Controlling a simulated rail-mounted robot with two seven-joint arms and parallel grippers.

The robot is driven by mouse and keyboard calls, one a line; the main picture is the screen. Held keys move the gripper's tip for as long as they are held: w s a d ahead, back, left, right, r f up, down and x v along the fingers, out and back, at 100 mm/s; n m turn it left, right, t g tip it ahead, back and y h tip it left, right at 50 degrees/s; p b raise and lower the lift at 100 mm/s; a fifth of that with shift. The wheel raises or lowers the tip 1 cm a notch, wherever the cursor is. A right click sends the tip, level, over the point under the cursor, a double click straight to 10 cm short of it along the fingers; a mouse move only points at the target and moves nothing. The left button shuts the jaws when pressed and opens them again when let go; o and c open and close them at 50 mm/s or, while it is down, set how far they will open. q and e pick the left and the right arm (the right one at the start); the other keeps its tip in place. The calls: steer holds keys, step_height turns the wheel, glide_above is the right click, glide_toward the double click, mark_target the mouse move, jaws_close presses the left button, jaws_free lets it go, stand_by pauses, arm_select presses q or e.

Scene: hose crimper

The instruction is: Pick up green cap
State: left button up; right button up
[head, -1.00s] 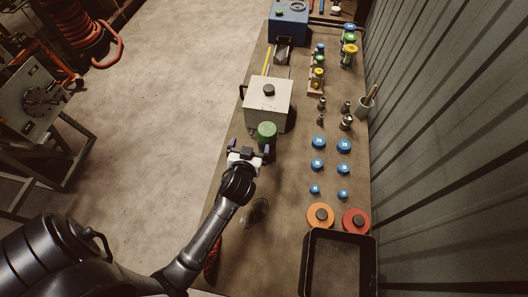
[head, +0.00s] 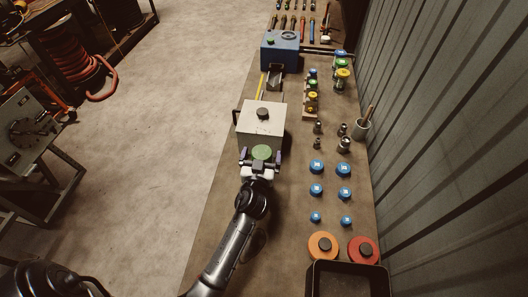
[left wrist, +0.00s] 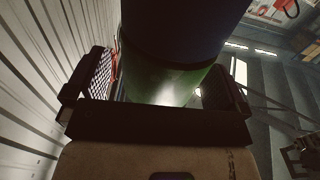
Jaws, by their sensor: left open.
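The green cap (head: 262,152) shows as a round green top in the head view, at the near side of a pale box. My left gripper (head: 261,159) is open, with one finger on each side of the cap. In the left wrist view a green curved surface (left wrist: 165,82) lies between the two open fingers (left wrist: 160,88), below a dark, bluish rounded part. I cannot tell whether the fingers touch it. The cap's lower part is hidden in the head view. My right gripper is not in view.
The pale box (head: 262,120) with a dark knob stands just beyond the cap. Several blue caps (head: 316,167) and metal fittings (head: 343,145) lie to the right. Orange (head: 322,246) and red (head: 362,250) discs and a black tray (head: 349,266) are nearer. A corrugated wall (head: 440,120) bounds the right.

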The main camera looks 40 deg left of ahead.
arm_select(q)
steer(key=shift+w+a, duration=0.3)
steer(key=shift+w, duration=0.1)
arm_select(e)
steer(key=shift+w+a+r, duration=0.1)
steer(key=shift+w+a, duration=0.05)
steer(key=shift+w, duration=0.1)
arm_select(q)
steer(key=shift+s+d, duration=0.1)
steer(key=shift+s, duration=0.05)
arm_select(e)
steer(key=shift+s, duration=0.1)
arm_select(q)
steer(key=shift+c, duration=0.8)
steer(key=c, duration=0.8)
